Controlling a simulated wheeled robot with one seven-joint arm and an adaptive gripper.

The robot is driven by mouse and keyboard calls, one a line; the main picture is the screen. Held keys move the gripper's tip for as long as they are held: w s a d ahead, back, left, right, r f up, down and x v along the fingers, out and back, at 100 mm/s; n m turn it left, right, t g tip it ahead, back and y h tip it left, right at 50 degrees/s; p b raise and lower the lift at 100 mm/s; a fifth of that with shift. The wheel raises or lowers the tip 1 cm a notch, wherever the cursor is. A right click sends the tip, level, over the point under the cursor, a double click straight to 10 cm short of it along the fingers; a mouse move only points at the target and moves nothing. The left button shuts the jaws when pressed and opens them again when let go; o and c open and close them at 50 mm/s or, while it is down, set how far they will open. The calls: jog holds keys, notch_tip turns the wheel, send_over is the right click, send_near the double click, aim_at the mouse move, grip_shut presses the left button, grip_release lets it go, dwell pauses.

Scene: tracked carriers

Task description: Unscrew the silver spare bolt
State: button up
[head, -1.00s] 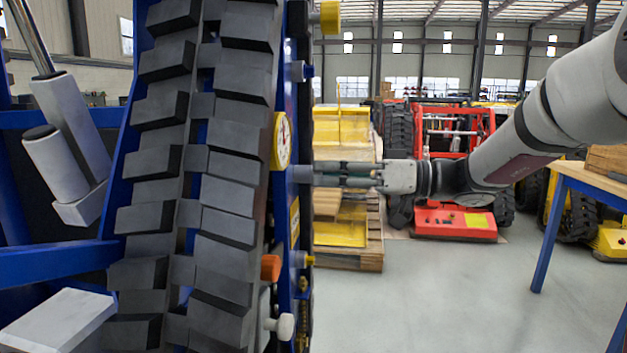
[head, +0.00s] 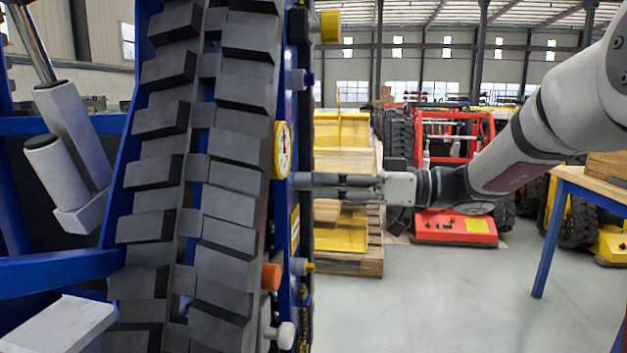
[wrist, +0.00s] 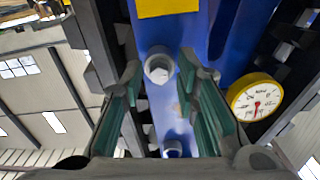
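A silver bolt (head: 303,180) sticks out sideways from the blue side of the tracked carrier (head: 292,105), just below the gauge. In the wrist view its round, hollow-looking end (wrist: 159,68) faces me. My gripper (head: 318,186) points left at it, with the fingertips close to its end. In the wrist view my gripper (wrist: 160,66) is open, with a green-lined finger on each side of the bolt and a visible gap. Whether the tips reach past the bolt's end is unclear. I cannot tell whether this is the spare bolt.
A yellow-rimmed gauge (wrist: 255,97) sits close beside the right finger. Another grey bolt (wrist: 172,148) is below between the fingers. An orange knob (head: 271,276) and a white knob (head: 281,335) protrude lower down. A table (head: 590,184) stands right; floor between is clear.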

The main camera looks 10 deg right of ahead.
jog(key=m+p, duration=0.7)
jog(key=m, duration=0.2)
jog(key=shift+r, duration=0.1)
jog(key=shift+m+p, duration=9.8)
jog(key=shift+p, duration=0.3)
